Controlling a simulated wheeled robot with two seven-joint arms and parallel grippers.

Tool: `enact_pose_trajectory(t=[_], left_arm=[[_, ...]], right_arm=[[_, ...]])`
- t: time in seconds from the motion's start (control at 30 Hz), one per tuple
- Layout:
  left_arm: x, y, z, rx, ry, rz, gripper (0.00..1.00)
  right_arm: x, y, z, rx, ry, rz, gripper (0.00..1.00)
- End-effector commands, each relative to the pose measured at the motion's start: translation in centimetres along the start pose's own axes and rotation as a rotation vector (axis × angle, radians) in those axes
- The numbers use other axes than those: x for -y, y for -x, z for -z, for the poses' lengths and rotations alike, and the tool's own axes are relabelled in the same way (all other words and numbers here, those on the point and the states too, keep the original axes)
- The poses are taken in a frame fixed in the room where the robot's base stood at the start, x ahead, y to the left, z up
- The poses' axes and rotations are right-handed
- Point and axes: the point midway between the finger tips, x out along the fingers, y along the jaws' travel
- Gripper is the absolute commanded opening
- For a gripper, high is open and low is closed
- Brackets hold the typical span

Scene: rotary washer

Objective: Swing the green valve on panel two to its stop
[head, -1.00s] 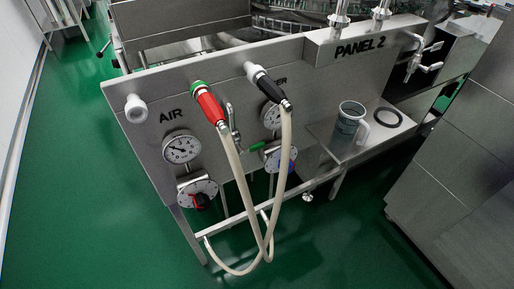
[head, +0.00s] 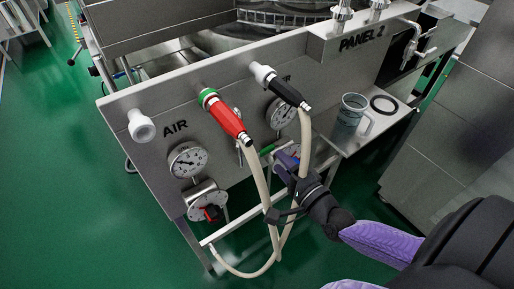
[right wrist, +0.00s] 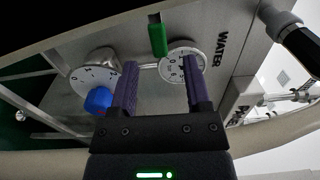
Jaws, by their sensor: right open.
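The green valve handle (head: 267,150) is on the steel panel under the WATER gauge (head: 281,112), partly hidden behind a hose. In the right wrist view the green handle (right wrist: 157,36) stands ahead of the fingertips, beside the gauge (right wrist: 183,62). My right gripper (head: 284,160) is just in front of the panel, close to the handle. In the right wrist view its two purple fingers (right wrist: 160,80) are apart with nothing held between them. I see no contact with the handle. My left gripper is not in view.
Cream hoses hang from the red nozzle (head: 227,118) and the black nozzle (head: 287,92), close to my right arm. A blue knob (right wrist: 98,100) sits left of the fingers. A jug (head: 352,115) and a black ring (head: 384,104) stand on the side shelf.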

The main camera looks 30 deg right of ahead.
Motion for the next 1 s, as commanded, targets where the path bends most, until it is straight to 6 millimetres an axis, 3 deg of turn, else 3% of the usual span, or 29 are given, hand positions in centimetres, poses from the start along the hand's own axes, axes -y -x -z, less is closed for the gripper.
enact_pose_trajectory(t=[0.1,0.23,0.6,0.67,0.9,1.0], left_arm=[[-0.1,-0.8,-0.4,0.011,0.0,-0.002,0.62],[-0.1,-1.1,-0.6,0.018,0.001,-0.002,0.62],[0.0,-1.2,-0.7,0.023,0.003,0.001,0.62],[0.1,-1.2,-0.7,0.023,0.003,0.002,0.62],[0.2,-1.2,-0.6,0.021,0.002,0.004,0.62],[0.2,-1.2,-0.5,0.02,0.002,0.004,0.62]], right_arm=[[-0.2,-2.8,0.0,-0.001,0.0,0.003,0.62],[-0.2,-4.7,0.0,-0.001,0.002,-0.001,0.62],[-0.1,-5.7,0.0,0.001,0.004,-0.004,0.62],[-0.1,-5.7,0.0,0.001,0.005,-0.004,0.51],[-0.1,-5.7,0.0,0.001,0.005,-0.004,0.0],[-0.1,-5.7,0.0,0.001,0.005,-0.004,0.0]])
